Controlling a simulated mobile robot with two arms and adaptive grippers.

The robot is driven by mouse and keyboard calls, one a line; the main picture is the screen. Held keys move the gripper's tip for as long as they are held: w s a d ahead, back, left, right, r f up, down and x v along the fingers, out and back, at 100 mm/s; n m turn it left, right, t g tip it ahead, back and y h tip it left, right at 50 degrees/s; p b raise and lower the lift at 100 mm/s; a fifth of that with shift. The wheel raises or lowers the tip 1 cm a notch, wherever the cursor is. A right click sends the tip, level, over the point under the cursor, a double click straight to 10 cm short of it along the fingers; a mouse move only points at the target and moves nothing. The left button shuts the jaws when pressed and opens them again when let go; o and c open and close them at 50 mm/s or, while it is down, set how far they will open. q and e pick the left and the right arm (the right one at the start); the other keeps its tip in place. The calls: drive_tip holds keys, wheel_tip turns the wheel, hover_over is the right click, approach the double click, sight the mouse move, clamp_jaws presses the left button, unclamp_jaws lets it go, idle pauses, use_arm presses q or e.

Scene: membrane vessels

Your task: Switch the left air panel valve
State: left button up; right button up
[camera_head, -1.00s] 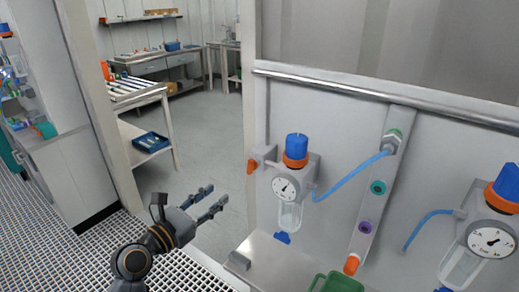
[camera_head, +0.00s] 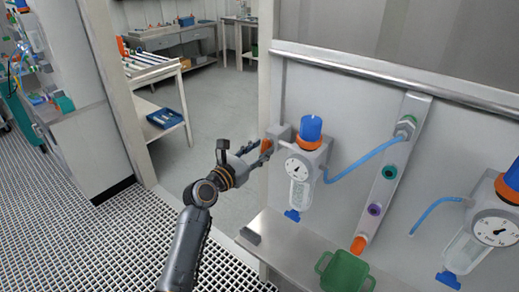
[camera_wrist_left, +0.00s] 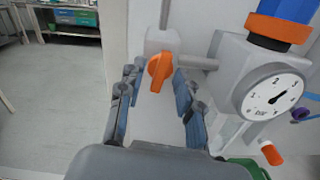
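The left air panel valve has an orange handle (camera_head: 266,146) on a grey block (camera_head: 279,134), left of a regulator with a blue knob (camera_head: 311,129) and a round gauge (camera_head: 298,168). In the left wrist view the orange handle (camera_wrist_left: 160,71) stands slightly tilted on the block's front. My left gripper (camera_head: 262,152) is at the handle. In the wrist view its fingers (camera_wrist_left: 157,92) are apart, one on each side of the handle's lower end, with gaps showing. My right gripper is not in view.
A second regulator (camera_head: 496,228) is at the right. A blue hose (camera_head: 358,163) runs to a grey strip (camera_head: 392,170) with coloured ports. A green container (camera_head: 345,273) stands on the metal shelf (camera_head: 290,245) below. The doorway at left has open floor.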

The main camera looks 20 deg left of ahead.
use_arm(q)
clamp_jaws()
drive_tip(key=shift+m, duration=0.3)
drive_tip(key=m, duration=0.2)
drive_tip(key=shift+r+m+p, duration=0.1)
drive_tip(key=shift+m+p, duration=0.2)
drive_tip(key=shift+p, duration=0.05)
drive_tip(key=m, duration=0.9)
drive_tip(key=shift+m+b, duration=0.35)
drive_tip(key=shift+m, duration=1.45)
